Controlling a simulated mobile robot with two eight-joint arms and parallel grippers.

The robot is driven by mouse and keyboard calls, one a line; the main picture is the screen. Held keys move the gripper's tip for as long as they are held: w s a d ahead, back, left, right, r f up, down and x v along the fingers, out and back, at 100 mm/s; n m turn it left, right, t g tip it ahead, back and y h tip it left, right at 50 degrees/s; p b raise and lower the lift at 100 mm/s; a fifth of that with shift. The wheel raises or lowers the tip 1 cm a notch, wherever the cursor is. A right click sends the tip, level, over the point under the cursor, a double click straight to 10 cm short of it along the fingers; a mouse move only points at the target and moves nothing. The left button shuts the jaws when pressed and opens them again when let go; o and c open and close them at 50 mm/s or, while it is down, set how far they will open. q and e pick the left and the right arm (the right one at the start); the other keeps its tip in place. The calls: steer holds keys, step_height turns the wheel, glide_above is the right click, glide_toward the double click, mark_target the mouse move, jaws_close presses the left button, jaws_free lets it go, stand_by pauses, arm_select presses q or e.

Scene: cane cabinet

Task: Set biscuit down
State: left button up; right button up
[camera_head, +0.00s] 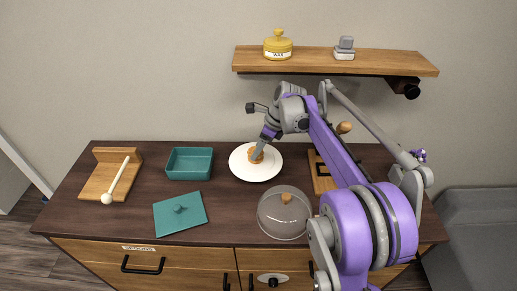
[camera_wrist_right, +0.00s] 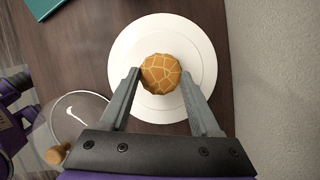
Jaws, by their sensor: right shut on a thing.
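My right gripper (camera_head: 260,150) is shut on the round golden-brown biscuit (camera_head: 256,157), which has a cracked pattern on top. In the right wrist view the biscuit (camera_wrist_right: 161,73) sits between the two grey fingertips. The white round plate (camera_head: 244,169) lies beneath and around it on the cabinet top, and shows in the wrist view (camera_wrist_right: 200,50) too. The biscuit is at or just above the middle of the plate; I cannot tell whether it touches. My left gripper is in neither view.
A clear glass dome with a wooden knob (camera_head: 284,214) stands in front of the plate. A teal open box (camera_head: 189,164) and a teal lid (camera_head: 180,215) are to the left, with a wooden board (camera_head: 101,180) beyond. A wall shelf (camera_head: 310,61) hangs above.

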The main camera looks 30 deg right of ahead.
steer(key=shift+w+d+f, duration=0.25)
steer(key=shift+w+f, duration=0.1)
steer(key=shift+f, duration=0.3)
steer(key=shift+f, duration=0.15)
steer(key=o, duration=1.3)
steer(key=v, duration=1.2)
steer(key=shift+p, duration=0.45)
